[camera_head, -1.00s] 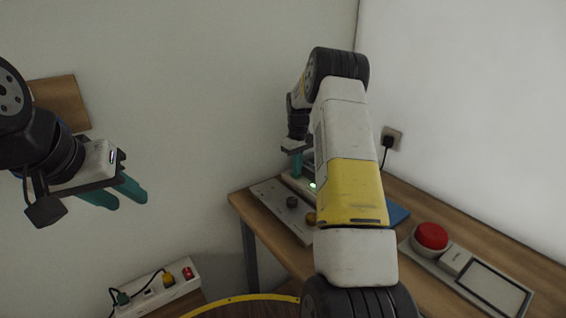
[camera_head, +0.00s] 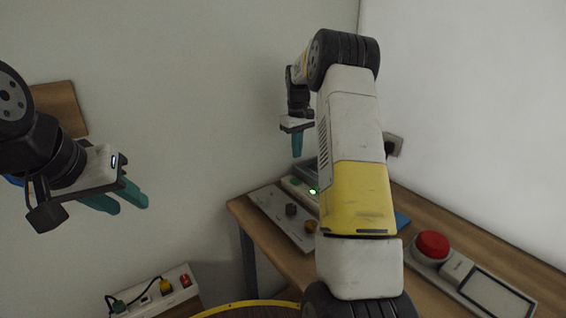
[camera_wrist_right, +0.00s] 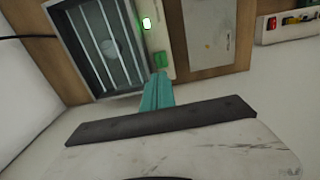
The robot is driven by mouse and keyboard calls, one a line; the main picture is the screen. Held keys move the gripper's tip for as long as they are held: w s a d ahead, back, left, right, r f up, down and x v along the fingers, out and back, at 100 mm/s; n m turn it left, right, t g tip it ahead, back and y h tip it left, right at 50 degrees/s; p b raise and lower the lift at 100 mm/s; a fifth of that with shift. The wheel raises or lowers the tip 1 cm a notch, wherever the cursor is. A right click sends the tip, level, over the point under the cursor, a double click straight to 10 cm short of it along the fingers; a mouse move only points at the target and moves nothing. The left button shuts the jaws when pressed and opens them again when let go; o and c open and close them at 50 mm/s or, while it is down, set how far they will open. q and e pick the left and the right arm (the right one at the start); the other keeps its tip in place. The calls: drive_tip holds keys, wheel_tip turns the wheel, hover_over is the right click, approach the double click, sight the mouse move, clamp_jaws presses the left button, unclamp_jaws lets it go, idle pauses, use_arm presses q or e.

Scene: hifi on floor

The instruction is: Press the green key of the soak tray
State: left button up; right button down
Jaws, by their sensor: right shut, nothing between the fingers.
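The soak tray, a dark slatted basin (camera_wrist_right: 100,45) with a pale side strip, shows at the upper left of the right wrist view. Its strip carries a lit green lamp (camera_wrist_right: 147,23) and a green key (camera_wrist_right: 160,59). In the head view the lamp (camera_head: 313,191) glows beside my right arm, which hides much of the tray. My right gripper (camera_head: 297,155) is shut and empty, pointing down above the tray's far end. In the right wrist view its teal fingertips (camera_wrist_right: 161,75) appear just below the key. My left gripper (camera_head: 132,204) is open and empty, far left.
A grey panel (camera_head: 268,203) with knobs lies on the wooden table left of the tray. A red push button (camera_head: 432,243) on a grey base stands at the right. A power strip (camera_head: 155,292) is low at the left. Walls close in behind.

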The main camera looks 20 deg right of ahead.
drive_tip(key=shift+r, duration=1.8)
drive_tip(key=s+a+r+m+t+y, duration=0.15)
drive_tip(key=s+a+r, duration=0.25)
drive_tip(key=s+r, duration=0.4)
drive_tip(key=s+a+r+t+h, duration=0.1)
drive_tip(key=s+a+r+t, duration=0.1)
drive_tip(key=s+a+r, duration=0.5)
drive_tip(key=s+a+f+m+t+y, duration=0.1)
drive_tip(key=s+f, duration=0.1)
drive_tip(key=s, duration=0.9)
drive_tip(key=s+a+f+m+t, duration=0.1)
drive_tip(key=s+a+f, duration=0.1)
drive_tip(key=s, duration=0.9)
drive_tip(key=shift+f+y, duration=0.2)
drive_tip(key=shift+y, duration=0.15)
drive_tip(key=shift+t, duration=0.25)
idle(1.9)
